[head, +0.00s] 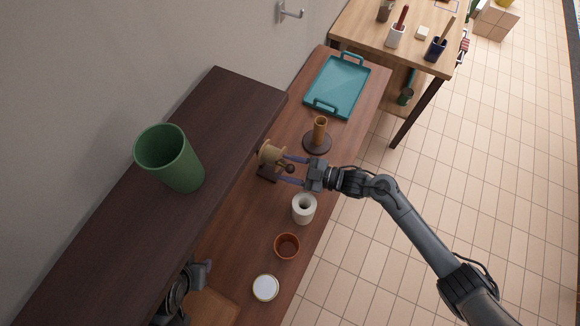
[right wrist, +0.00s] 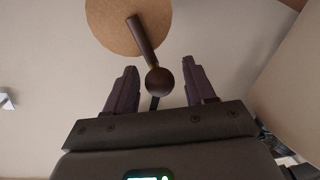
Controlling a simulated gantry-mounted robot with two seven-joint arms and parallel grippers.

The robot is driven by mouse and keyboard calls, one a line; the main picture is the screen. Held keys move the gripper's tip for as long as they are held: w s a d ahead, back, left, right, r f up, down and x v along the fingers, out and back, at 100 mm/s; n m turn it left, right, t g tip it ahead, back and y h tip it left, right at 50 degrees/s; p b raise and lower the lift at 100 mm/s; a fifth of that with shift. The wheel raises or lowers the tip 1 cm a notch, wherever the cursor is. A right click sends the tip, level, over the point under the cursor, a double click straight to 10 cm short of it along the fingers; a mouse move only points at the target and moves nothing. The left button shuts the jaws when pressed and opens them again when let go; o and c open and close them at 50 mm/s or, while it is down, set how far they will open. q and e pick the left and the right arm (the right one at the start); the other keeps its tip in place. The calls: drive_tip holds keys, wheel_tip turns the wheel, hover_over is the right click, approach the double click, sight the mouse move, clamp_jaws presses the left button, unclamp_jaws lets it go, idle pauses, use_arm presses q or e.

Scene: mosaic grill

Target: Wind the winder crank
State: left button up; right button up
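The winder (head: 271,153) stands on the brown counter, with a tan round body on a dark base. In the right wrist view its tan disc (right wrist: 108,22) carries a dark crank arm (right wrist: 143,40) that ends in a dark round knob (right wrist: 159,81). The knob also shows in the head view (head: 290,168). My right gripper (head: 284,170) is open. Its two fingers (right wrist: 161,84) stand on either side of the knob, with gaps visible on both sides. My left gripper (head: 202,272) is at the lower left, partly hidden by the dark shelf; its finger opening is unclear.
A brown post on a round base (head: 318,142) and a teal tray (head: 338,86) stand beyond the winder. A white roll (head: 304,209), an orange-brown pot (head: 287,246) and a white-topped round container (head: 265,288) line the near counter. A green cup (head: 170,158) stands on the raised shelf (head: 110,215).

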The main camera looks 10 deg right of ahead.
drive_tip(key=v, duration=1)
drive_tip(key=shift+s+d, duration=0.15)
drive_tip(key=shift+d, duration=0.2)
